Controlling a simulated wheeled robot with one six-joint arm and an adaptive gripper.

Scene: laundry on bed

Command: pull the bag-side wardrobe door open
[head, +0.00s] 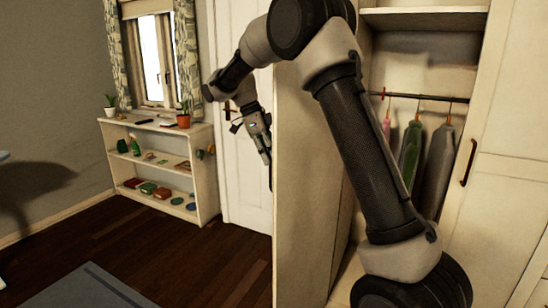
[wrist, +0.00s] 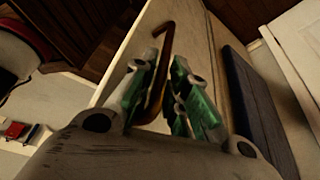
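The wardrobe stands open in the head view, with its left door (head: 302,180) swung out and seen near edge-on. My gripper (head: 267,156) is at that door's left, outer face, partly behind my arm. In the wrist view, a bronze bar handle (wrist: 166,40) on the door's face (wrist: 205,50) runs between my green-padded fingers (wrist: 162,85). The fingers are around the handle and apart; it lies close to the left finger, with a gap on the right. No bag shows, so I cannot tell which door is bag-side.
Clothes (head: 411,148) hang from a rail inside the wardrobe. A right door (head: 500,150) has its own handle (head: 468,162). A low shelf unit (head: 150,166) stands under the window, beside a white room door (head: 236,190). Dark floor (head: 200,262) is clear left of the wardrobe.

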